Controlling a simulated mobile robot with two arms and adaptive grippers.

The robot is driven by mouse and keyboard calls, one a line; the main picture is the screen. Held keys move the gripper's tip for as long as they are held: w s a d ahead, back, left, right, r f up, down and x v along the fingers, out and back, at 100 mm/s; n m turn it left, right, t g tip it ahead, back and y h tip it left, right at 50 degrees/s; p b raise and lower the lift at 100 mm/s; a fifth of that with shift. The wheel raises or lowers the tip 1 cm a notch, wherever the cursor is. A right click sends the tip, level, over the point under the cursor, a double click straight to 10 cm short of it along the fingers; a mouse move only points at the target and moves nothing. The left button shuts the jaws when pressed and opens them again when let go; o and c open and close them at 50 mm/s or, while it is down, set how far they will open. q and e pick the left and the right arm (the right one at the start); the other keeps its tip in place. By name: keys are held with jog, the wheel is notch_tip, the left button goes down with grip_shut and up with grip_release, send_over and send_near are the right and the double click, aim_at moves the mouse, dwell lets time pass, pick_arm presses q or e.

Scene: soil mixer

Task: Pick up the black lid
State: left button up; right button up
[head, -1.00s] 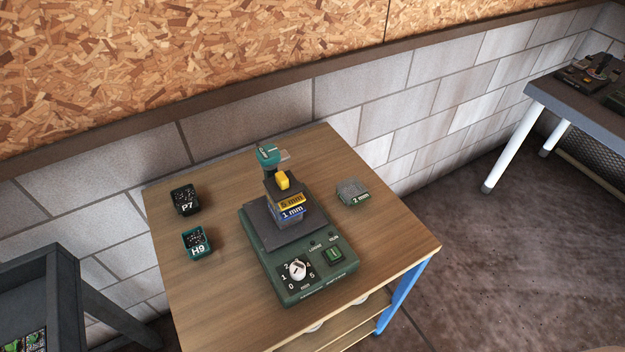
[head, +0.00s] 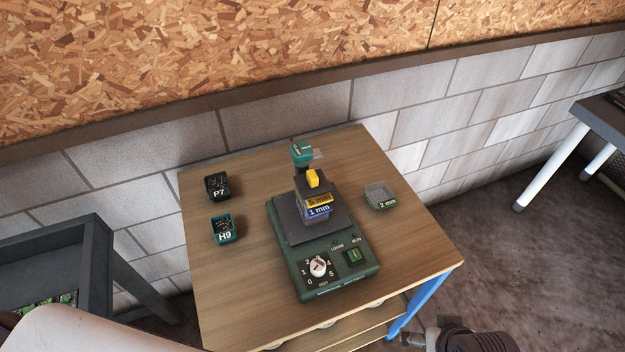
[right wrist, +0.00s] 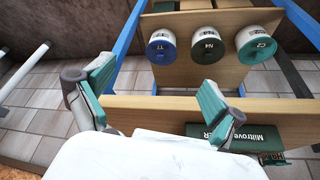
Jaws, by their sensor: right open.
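The black lid (head: 309,189) has a yellow handle (head: 313,178) and sits on top of the sieve stack. Below it are a yellow-labelled sieve (head: 318,200) and a blue-labelled 1 mm sieve (head: 319,210). The stack stands on the dark plate of the green shaker (head: 335,268) on the wooden table. My right gripper (right wrist: 155,82) shows in the right wrist view, open and empty, with teal finger pads, near the table's edge and apart from the lid. The lid is not visible in that view. My left gripper is not in view.
A 2 mm sieve (head: 381,196) lies right of the shaker. Containers P7 (head: 217,187) and H9 (head: 224,230) stand at left. A teal-topped post (head: 302,153) rises behind the stack. Cans, including N4 (right wrist: 208,45), sit on a lower shelf. A grey table (head: 60,245) stands left.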

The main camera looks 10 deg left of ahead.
jog(key=w+a+r+n+t+y, duration=0.1)
jog(key=w+a+r+t+y, duration=0.1)
jog(key=w+a+r, duration=0.5)
jog(key=w+a+r+n+t+y, duration=0.1)
jog(key=w+a+r+t, duration=0.1)
jog(key=a+r, duration=0.5)
jog(key=n+t+y, duration=0.2)
jog(key=n+y, duration=0.1)
send_near(315, 179)
jog(key=x, duration=0.6)
jog(key=shift+w+a+r+p, duration=0.15)
jog(key=shift+w+a+p, duration=0.05)
jog(key=shift+a+p, duration=0.1)
jog(key=shift+d+f+p+x, duration=0.1)
jog(key=shift+f+p+x, duration=0.1)
jog(key=shift+x, duration=0.7)
jog(key=shift+d+f+p+x, duration=0.1)
jog(key=shift+p+x, duration=0.05)
jog(key=shift+x, duration=0.75)
jog(key=shift+f+p+x, duration=0.1)
jog(key=shift+p+x, duration=0.1)
jog(key=shift+x, duration=0.65)
jog(key=shift+s, duration=0.1)
jog(key=shift+c, duration=0.2)
jog(key=c, duration=1)
jog(key=shift+c, duration=0.5)
jog(key=shift+r, duration=0.2)
